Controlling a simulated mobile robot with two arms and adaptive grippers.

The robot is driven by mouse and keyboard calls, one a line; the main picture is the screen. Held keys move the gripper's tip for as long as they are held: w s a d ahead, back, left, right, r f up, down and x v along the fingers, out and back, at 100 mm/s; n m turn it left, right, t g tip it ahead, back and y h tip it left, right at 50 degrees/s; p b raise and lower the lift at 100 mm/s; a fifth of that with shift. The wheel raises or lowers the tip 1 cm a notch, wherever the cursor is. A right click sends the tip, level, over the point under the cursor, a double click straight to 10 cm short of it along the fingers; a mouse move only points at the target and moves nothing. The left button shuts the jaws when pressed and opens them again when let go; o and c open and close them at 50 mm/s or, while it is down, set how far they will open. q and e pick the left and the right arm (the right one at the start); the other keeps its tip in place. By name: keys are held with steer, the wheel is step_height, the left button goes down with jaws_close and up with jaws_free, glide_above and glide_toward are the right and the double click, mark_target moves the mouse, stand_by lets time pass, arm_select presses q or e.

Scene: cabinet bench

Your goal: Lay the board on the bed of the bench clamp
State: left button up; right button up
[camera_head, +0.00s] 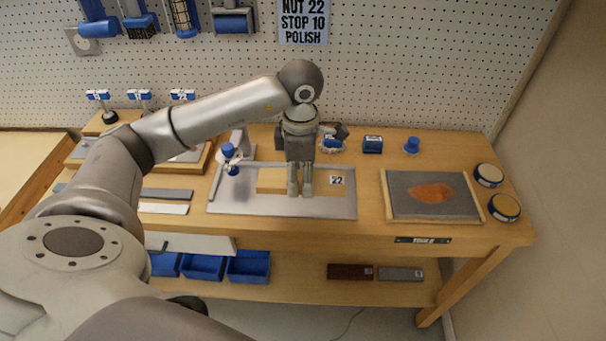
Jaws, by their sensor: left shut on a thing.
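A light wooden board (271,181) with a "22" label is above or on the grey bed of the bench clamp (240,201) in the middle of the bench. My left gripper (300,190) points down and is shut on the board near its middle, hiding part of it. I cannot tell whether the board touches the bed. The clamp's blue-knobbed screw (231,160) stands just left of the board. My right gripper is not in view.
A grey mat with an orange-brown patch (404,193) lies on the right of the bench, beside two round tins (503,207). Small blue items (372,145) stand behind the clamp. Flat strips (165,194) lie to its left. Blue bins (249,266) sit on the lower shelf.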

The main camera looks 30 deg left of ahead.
arm_select(q)
steer(key=w+a+f, duration=0.1)
steer(key=w+f, duration=0.1)
steer(key=w+a+f+p, duration=0.1)
steer(key=w+f, duration=0.1)
steer(key=w+a+f+p, duration=0.1)
steer(key=w+f, duration=0.1)
steer(key=shift+w+a, duration=0.2)
steer(key=shift+w, duration=0.2)
steer(key=shift+w+a+f, duration=0.3)
steer(key=shift+f, duration=0.35)
steer(key=f+p, duration=0.1)
steer(key=f, duration=0.2)
steer(key=shift+w, duration=0.2)
steer(key=shift+f, duration=0.35)
steer(key=o, duration=1.1)
